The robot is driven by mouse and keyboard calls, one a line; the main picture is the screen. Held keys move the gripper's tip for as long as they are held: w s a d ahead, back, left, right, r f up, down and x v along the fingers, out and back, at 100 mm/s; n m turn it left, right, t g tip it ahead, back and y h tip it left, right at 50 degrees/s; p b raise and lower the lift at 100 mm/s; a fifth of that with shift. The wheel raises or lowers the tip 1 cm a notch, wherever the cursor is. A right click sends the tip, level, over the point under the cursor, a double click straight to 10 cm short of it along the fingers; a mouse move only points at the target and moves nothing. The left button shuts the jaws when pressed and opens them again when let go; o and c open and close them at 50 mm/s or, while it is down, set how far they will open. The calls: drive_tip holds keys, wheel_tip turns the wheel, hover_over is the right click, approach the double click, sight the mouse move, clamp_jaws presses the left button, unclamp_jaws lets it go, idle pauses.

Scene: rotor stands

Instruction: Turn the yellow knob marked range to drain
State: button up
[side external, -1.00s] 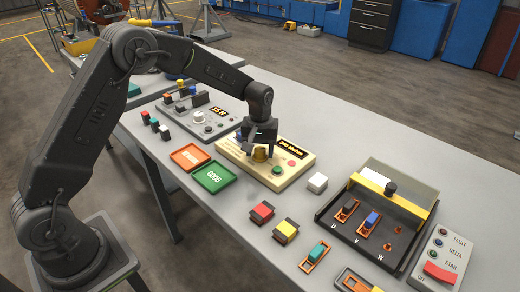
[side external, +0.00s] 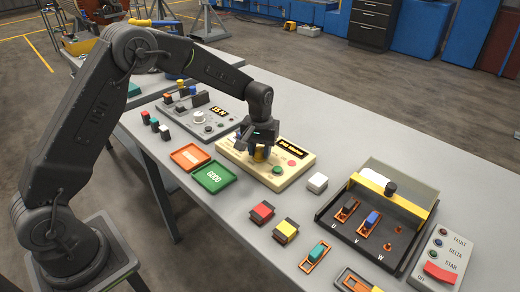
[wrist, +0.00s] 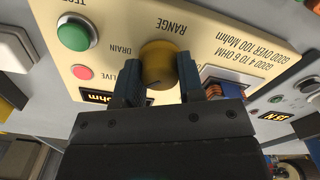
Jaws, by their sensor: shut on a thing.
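The yellow knob (wrist: 158,63) stands on a cream tester panel (side external: 236,156), between the upside-down words RANGE and DRAIN in the wrist view. The word DRAIN is to the left of the knob there. My gripper (wrist: 158,72) is shut on the knob, with one dark finger on either side. In the side external view my gripper (side external: 261,148) is over the panel, and its fingers hide part of the knob (side external: 260,155). I cannot clearly tell which way the knob points.
A green button (wrist: 73,37) and a pink-red lamp (wrist: 82,72) are beside the knob on the panel. A green tray (side external: 215,178) and an orange tray (side external: 190,157) lie left of the panel. A white block (side external: 317,182) stands to the right.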

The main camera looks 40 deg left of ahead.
sight(260, 149)
drive_tip(key=m, duration=0.5)
drive_tip(key=shift+m, duration=2.4)
drive_tip(key=o, duration=0.9)
drive_tip(key=shift+r, duration=0.15)
wheel_tip(260, 149, up, 14)
drive_tip(key=shift+f, duration=0.2)
